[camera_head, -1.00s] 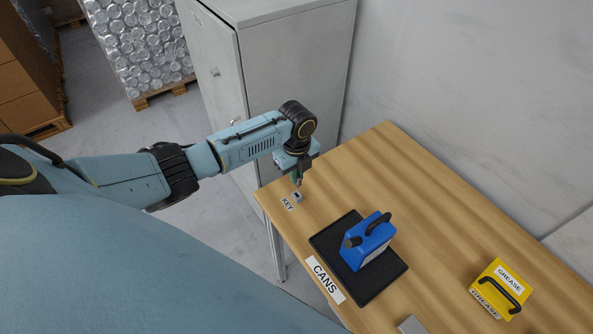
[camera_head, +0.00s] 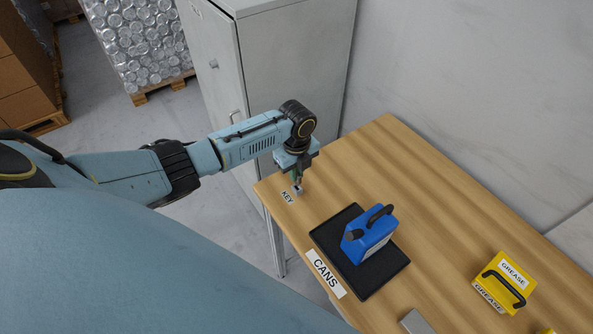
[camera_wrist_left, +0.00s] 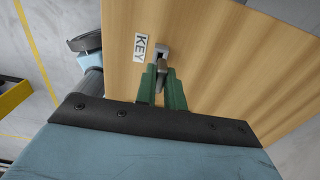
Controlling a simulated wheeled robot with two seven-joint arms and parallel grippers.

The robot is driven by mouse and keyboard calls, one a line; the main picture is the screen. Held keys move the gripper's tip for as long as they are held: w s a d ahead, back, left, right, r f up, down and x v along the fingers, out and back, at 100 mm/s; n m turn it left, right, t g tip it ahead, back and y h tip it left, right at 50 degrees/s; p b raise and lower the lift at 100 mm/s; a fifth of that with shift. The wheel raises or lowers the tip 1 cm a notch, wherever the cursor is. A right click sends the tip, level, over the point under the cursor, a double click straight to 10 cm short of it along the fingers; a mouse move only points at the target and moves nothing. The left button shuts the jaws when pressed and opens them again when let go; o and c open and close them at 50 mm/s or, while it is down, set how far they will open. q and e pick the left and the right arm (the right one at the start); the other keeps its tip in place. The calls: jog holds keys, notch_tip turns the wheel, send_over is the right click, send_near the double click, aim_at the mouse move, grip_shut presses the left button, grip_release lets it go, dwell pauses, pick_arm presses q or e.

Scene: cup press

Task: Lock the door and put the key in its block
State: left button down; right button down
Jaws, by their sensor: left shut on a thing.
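My left gripper (camera_head: 297,182) points down over the near left corner of the wooden table, right above the small grey key block (camera_head: 297,191) beside the KEY label. In the left wrist view its green fingers (camera_wrist_left: 161,82) are shut on the key (camera_wrist_left: 161,66), of which only a small grey part shows at the fingertips. The key is at the block (camera_wrist_left: 160,51); I cannot tell how deep it sits. The grey cabinet (camera_head: 292,75) stands behind the table's left end, and its door (camera_head: 213,62) looks closed. My right gripper is not in view.
A blue can (camera_head: 368,238) stands on a black mat (camera_head: 392,281) by the CANS label (camera_head: 326,274). A yellow grease can (camera_head: 503,283) is at the right. The table's (camera_head: 425,180) back part is clear. Pallets with goods stand at the far left.

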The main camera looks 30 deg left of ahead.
pick_arm(q)
jog(key=shift+p, duration=0.45)
dwell(1.1)
jog(key=shift+f+b, duration=1.25)
jog(key=shift+f, duration=0.4)
jog(key=c, duration=1.4)
grip_release()
notch_tip(320, 180, up, 14)
jog(key=shift+f, duration=0.25)
jog(key=shift+d+f, duration=0.1)
